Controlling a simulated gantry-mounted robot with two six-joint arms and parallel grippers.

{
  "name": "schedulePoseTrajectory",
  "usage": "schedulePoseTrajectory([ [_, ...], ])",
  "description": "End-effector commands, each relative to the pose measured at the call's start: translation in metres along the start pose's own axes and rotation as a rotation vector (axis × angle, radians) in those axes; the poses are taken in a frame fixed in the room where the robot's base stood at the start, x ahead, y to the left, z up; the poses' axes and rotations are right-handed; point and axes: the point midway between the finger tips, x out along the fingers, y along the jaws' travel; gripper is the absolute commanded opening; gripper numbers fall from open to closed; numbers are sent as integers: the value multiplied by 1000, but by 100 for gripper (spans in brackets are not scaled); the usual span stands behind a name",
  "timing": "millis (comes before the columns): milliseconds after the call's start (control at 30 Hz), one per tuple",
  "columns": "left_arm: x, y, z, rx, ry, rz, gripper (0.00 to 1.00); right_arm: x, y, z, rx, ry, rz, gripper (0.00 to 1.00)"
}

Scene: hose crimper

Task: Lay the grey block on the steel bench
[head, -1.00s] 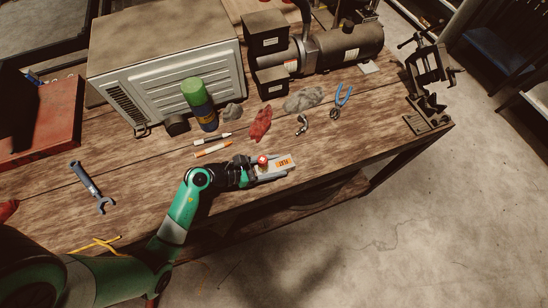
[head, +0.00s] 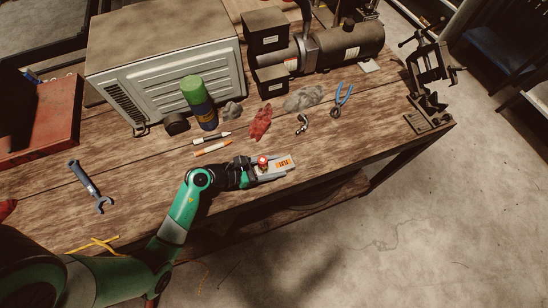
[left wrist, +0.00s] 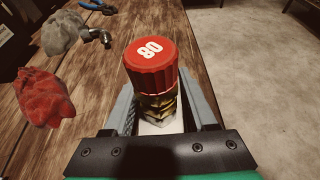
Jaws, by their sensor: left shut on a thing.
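My left gripper (head: 280,168) is over the front edge area of the wooden bench (head: 150,175). It is shut on a red-capped item (head: 263,160). In the left wrist view, the red cap (left wrist: 149,62) is marked 80, with a brass-coloured patterned part and a pale part below it, between the two grey fingers. An orange and white label (head: 285,163) shows by the fingertips. I cannot tell whether this item is the grey block. No other plain grey block stands out, and no steel bench top is clearly seen. My right gripper is not in view.
A large grey machine (head: 170,75) and a motor (head: 345,46) stand behind. Bare wood lies right of the gripper.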

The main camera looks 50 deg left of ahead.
Motion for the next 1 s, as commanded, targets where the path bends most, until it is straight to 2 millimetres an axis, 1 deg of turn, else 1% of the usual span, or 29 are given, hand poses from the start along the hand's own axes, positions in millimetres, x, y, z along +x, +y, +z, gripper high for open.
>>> schedulePoseTrajectory([
  [33,0,0,1,1,-3,1,59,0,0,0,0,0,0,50],
  [167,0,0,1,0,-2,1,82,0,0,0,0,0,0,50],
  [200,0,0,1,0,-2,1,90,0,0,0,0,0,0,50],
  [233,0,0,0,0,-2,1,92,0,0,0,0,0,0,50],
  [600,0,0,-1,-1,1,0,92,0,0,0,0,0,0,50],
  [700,-4,0,0,-2,1,1,92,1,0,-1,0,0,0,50],
  [767,-11,1,0,-3,2,3,92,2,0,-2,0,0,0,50],
  [867,-30,1,1,-4,0,5,92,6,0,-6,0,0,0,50],
  [1000,-66,1,2,-5,0,8,92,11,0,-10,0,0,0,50],
])
